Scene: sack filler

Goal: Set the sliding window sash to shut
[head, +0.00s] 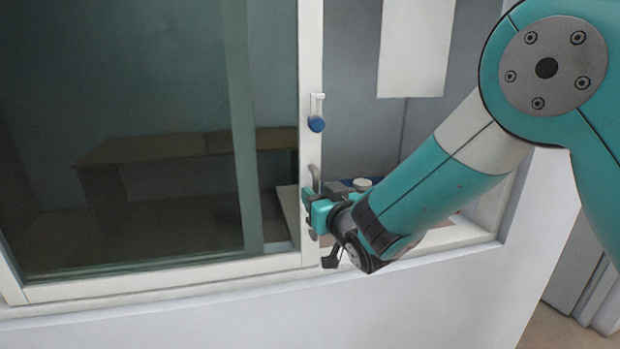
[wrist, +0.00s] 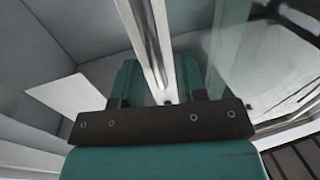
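The sliding window sash (head: 312,60) has a white frame and dark glass. It stands partly open, with a gap between its right upright and the right side of the window opening. My gripper (head: 310,212) is at the upright just below the handle. In the wrist view my gripper (wrist: 158,75) has its two teal fingers apart, with the white upright (wrist: 146,35) running between them. I cannot tell whether either finger touches it.
The white sill (head: 440,238) runs along the bottom of the opening. Some small items, including a pale round one (head: 362,184), lie behind my arm in the gap. A white sheet (head: 415,45) hangs on the wall beyond. A brown bench (head: 180,147) shows through the glass.

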